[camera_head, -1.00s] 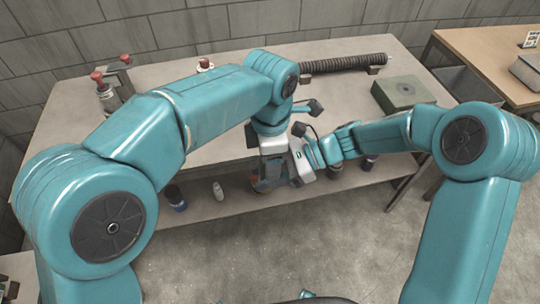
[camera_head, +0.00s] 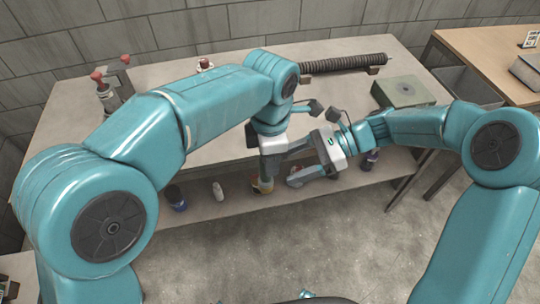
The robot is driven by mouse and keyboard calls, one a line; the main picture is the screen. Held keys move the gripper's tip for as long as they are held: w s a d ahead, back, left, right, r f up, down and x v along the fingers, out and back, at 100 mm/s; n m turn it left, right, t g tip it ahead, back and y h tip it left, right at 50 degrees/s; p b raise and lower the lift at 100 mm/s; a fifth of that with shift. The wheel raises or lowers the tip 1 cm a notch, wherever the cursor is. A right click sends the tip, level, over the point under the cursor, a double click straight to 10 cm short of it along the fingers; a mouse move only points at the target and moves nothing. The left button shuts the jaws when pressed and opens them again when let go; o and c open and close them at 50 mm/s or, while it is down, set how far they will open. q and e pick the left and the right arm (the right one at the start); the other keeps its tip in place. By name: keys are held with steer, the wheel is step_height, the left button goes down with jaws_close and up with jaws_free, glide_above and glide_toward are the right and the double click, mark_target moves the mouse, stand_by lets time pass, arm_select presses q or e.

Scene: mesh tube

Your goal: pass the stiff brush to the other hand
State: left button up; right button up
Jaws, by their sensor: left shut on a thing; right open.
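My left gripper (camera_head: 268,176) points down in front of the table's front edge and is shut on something. I cannot make out the stiff brush clearly; what the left jaws hold is mostly hidden by the fingers and too small to tell. My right gripper (camera_head: 289,171) comes in from the right, just beside the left fingers, with its jaws open and facing left. I cannot tell whether the two grippers touch.
The grey table (camera_head: 215,135) carries a dark ribbed mesh tube (camera_head: 345,62) at the back, a green box (camera_head: 403,91) at the right and red-knobbed fittings (camera_head: 107,88) at the left. Several small containers stand on the lower shelf (camera_head: 235,195). The floor in front is clear.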

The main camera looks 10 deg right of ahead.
steer(key=w+d+f+n+t+h, duration=0.25)
steer(key=d+f+h, duration=0.2)
steer(key=d, duration=0.25)
steer(key=s+d+f+n+h, duration=0.1)
steer(key=s+f+n+h, duration=0.15)
steer(key=f, duration=0.45)
steer(key=s+d+f+n+h, duration=0.1)
steer(key=f+n+h, duration=0.15)
steer(key=f, duration=0.55)
steer(key=s+a+f+n, duration=0.4)
steer(key=s, duration=0.4)
steer(key=s+a+f+n+g, duration=0.1)
steer(key=s+a+f+n, duration=0.3)
steer(key=s, duration=0.3)
steer(key=shift+s+a+f, duration=0.35)
steer(key=shift+a+f, duration=0.1)
steer(key=shift+a, duration=0.05)
